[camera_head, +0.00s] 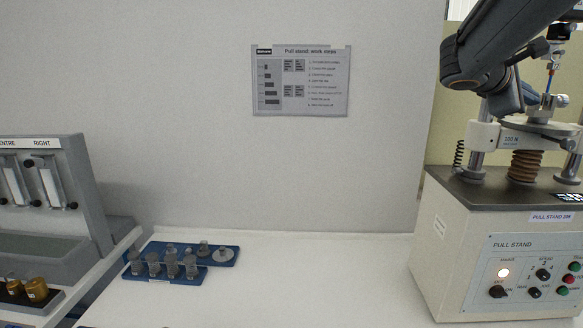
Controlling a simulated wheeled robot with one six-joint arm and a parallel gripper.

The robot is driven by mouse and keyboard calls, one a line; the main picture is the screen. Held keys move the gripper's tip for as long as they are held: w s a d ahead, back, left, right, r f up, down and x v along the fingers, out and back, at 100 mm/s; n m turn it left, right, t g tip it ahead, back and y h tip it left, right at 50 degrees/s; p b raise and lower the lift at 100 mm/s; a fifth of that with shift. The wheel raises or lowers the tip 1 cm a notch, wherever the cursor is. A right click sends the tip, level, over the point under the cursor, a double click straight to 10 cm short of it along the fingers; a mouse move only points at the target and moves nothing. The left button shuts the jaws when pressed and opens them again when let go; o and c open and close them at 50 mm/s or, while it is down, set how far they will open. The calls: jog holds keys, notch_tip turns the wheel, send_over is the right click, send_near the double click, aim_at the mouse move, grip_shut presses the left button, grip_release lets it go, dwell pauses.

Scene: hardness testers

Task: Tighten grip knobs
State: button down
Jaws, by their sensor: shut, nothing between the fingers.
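The pull stand (497,225) stands at the right, a beige cabinet with a dark top plate. On it are metal posts, a crosspiece marked 200 N (511,139) and a brown bellows (526,166). Above the crosspiece is a slim upright grip assembly (551,75) with a black block (560,33) at its top. The grip knobs are too small to make out. My arm comes in from the upper right. My gripper (531,95) is beside the grip assembly, mostly hidden behind my wrist. It is shut and empty; whether it touches anything cannot be told.
Blue trays (160,280) with several metal grips lie on the white bench (310,270). A grey rack (85,185) labelled CENTRE and RIGHT stands at the left, with brass weights (37,289) in front. A work-steps sheet (300,80) hangs on the wall. The middle bench is clear.

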jog(key=shift+w, duration=0.15)
dwell(0.3)
jog(key=shift+r+b, duration=0.1)
jog(key=shift+b, duration=0.25)
jog(key=shift+w+r+b, duration=0.2)
jog(key=shift+r+b, duration=0.1)
jog(key=shift+w+r+b, duration=0.4)
jog(key=shift+r+b, duration=0.2)
jog(key=shift+b, duration=0.1)
dwell(0.3)
jog(key=shift+s+r, duration=0.2)
jog(key=shift+r, duration=0.05)
jog(key=a+b, duration=0.1)
jog(key=a, duration=0.5)
dwell(0.4)
